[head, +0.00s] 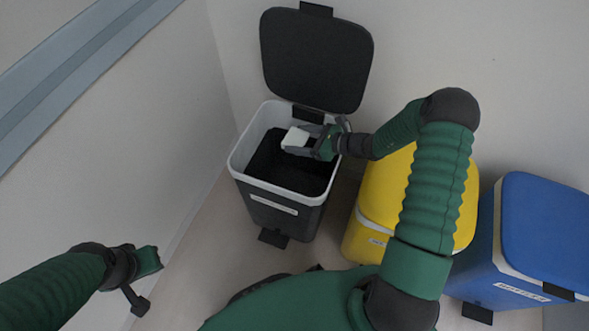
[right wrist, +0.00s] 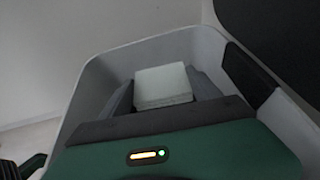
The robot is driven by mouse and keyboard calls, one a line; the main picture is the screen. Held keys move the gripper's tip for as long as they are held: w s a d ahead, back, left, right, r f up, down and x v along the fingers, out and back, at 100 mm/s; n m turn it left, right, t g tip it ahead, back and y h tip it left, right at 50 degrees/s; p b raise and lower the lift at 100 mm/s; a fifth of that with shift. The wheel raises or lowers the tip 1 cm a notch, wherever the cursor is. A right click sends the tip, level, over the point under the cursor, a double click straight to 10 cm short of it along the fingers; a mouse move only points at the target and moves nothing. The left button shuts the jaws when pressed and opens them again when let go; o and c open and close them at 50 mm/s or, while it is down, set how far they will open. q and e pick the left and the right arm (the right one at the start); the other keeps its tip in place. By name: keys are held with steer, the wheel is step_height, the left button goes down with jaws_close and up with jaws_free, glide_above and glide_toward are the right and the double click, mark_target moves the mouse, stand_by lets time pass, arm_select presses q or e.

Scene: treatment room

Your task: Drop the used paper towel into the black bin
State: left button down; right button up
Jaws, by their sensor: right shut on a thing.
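The black bin (head: 285,206) stands by the wall with its dark lid (head: 316,60) raised, a white rim and a dark inside. My right gripper (head: 295,144) is over the bin's opening, shut on the white paper towel (head: 297,136), which looks like a small folded block. In the right wrist view the paper towel (right wrist: 162,84) sits between the fingers, with the bin's pale inner wall (right wrist: 120,68) around it. My left gripper (head: 145,283) is at the lower left, away from the bin; its finger gap is not clear.
A yellow bin (head: 372,204) stands right of the black bin, partly behind my right arm. A blue bin (head: 545,235) with its lid down is farther right. A wall with a grey rail (head: 80,65) is on the left. Bare floor shows in front of the black bin.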

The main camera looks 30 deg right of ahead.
steer(key=o, duration=1.5)
steer(key=shift+d, duration=0.15)
steer(key=p+v, duration=0.6)
steer(key=v, duration=1)
steer(key=shift+s+d+r, duration=0.1)
steer(key=shift+s+d, duration=0.15)
steer(key=shift+s, duration=0.1)
